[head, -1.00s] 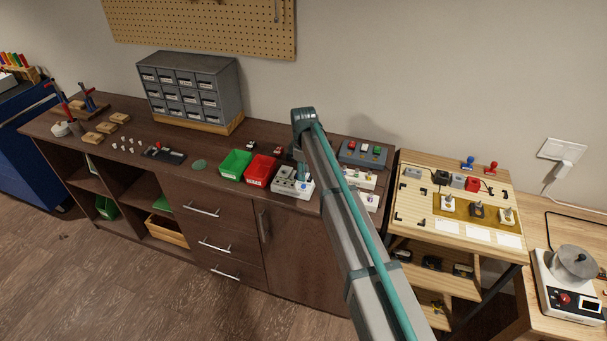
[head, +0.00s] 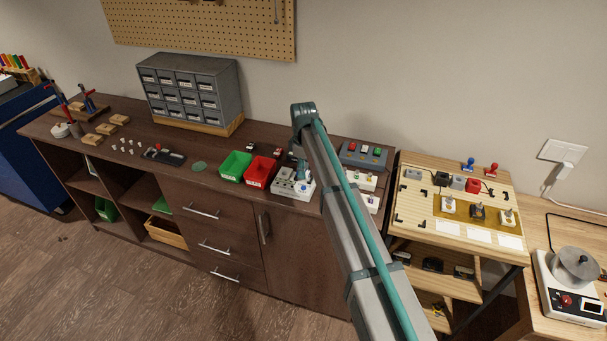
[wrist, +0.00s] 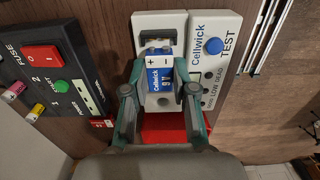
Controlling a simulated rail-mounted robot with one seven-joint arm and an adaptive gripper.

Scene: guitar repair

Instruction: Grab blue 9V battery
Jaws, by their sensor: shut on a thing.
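The blue 9V battery (wrist: 161,74), with a white terminal end marked plus and minus, is in a recess of the white battery tester (wrist: 222,22) in the wrist view. My gripper (wrist: 160,68) is shut on the battery, one finger on each side of it. The tester has a blue test button and stands near the front edge of the dark cabinet top. In the head view the tester (head: 290,187) shows below my gripper (head: 302,176), and the battery is too small to make out there.
A red bin (head: 259,172) and a green bin (head: 235,166) stand left of the tester. A dark switch box (wrist: 50,60) lies beside it in the wrist view. A grey drawer unit (head: 190,88) stands at the back. The wooden bench (head: 411,215) is to the right.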

